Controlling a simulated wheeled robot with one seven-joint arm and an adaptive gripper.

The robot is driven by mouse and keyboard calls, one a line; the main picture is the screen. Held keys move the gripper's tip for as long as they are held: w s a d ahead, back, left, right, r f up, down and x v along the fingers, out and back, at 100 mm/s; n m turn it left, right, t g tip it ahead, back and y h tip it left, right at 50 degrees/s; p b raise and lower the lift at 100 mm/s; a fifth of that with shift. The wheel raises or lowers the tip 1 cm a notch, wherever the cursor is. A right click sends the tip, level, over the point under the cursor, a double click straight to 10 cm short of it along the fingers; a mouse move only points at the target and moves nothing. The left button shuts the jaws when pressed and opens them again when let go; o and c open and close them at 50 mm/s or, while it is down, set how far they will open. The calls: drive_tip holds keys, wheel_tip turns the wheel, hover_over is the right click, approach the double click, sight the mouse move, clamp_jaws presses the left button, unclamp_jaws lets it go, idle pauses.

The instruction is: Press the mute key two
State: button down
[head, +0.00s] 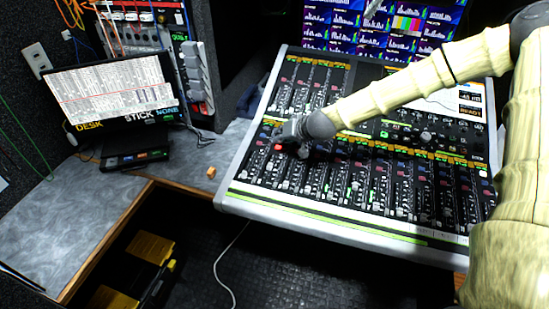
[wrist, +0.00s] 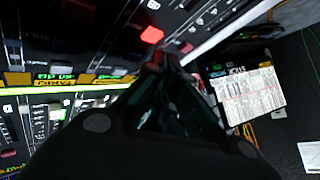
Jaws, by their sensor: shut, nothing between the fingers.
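The mixing console (head: 330,222) carries rows of small keys and faders. One key, the lit red key (head: 278,147), shows just below my gripper (head: 285,139) in the head view. The lit red key also shows in the wrist view (wrist: 151,35), just beyond the tips of my gripper (wrist: 160,58). A dimmer dark-red key (wrist: 127,39) is beside it. My gripper is shut and empty, close over the console; I cannot tell whether it touches a key. I cannot read any label marking mute key two, and the gripper hides part of the panel.
A monitor reading "DESK STICK NONE" (head: 118,88) stands on the grey side desk (head: 60,215) at left. A white cable (head: 222,270) hangs below. Screens (head: 350,25) rise behind the console.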

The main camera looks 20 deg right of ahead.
sight(279, 148)
drive_tip(key=shift+f, duration=0.1)
drive_tip(key=shift+f+b, duration=0.35)
drive_tip(key=shift+w+f+b, duration=0.1)
drive_tip(key=shift+f+b, duration=0.25)
drive_tip(key=shift+f, duration=0.05)
idle(1.1)
drive_tip(key=shift+r+p, duration=0.65)
drive_tip(key=shift+r, duration=0.25)
drive_tip(key=shift+r, duration=0.1)
drive_tip(key=shift+s+a+r+p, duration=0.1)
drive_tip(key=shift+s+r+p, duration=0.05)
drive_tip(key=shift+r+p, duration=0.7)
drive_tip(key=shift+s+a+r+p, duration=0.15)
drive_tip(key=shift+r+p, duration=0.4)
drive_tip(key=shift+r, duration=0.5)
drive_tip(key=shift+s+a+r+p, duration=0.1)
drive_tip(key=shift+s+r+p, duration=0.05)
drive_tip(key=shift+r+p, duration=0.7)
drive_tip(key=shift+d+r, duration=0.1)
